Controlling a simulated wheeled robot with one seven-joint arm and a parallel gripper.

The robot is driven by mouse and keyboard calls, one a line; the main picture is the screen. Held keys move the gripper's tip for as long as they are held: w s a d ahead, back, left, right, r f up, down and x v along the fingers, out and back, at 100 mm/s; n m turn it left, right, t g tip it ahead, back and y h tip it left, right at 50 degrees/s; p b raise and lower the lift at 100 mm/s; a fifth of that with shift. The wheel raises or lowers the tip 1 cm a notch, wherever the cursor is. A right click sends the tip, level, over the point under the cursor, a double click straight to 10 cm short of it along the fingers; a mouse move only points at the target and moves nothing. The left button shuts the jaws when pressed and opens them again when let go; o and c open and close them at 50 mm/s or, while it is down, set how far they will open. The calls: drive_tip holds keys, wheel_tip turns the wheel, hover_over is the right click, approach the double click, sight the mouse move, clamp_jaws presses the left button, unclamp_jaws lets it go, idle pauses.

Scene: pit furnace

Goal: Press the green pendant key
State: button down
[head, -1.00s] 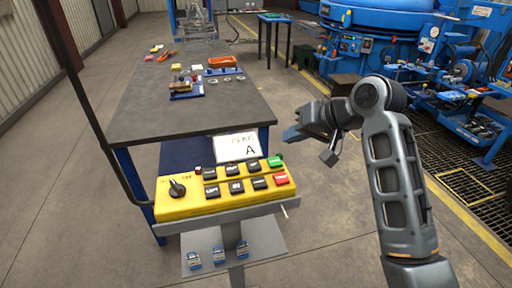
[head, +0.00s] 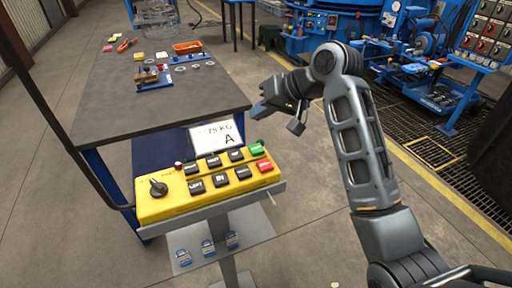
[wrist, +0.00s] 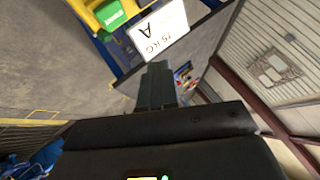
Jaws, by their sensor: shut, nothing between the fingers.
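The yellow pendant box (head: 160,209) sits on a grey stand in the head view, with a black rotary knob at its left and two rows of keys. The green key (head: 257,147) is at the far right of the back row, with a red key (head: 264,166) in front of it. The green key (wrist: 113,14) also shows at the top of the wrist view. My gripper (head: 260,109) is shut and empty. It hangs in the air beyond and above the box's right end, apart from the green key. Its closed fingers (wrist: 157,82) point up in the wrist view.
A white card (head: 214,136) marked "75 KG A" stands behind the box. Blue machinery (head: 330,40) stands at the back right.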

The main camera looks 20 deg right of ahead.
drive_tip(key=b, duration=0.4)
hover_over(260, 149)
wheel_tip(260, 149, down, 5)
drive_tip(key=shift+f, duration=1.1)
drive_tip(key=shift+f, duration=0.15)
idle(0.8)
drive_tip(key=shift+f, duration=0.25)
drive_tip(key=shift+f, duration=0.5)
idle(0.9)
drive_tip(key=shift+r+p, duration=0.85)
drive_tip(key=shift+r, duration=0.1)
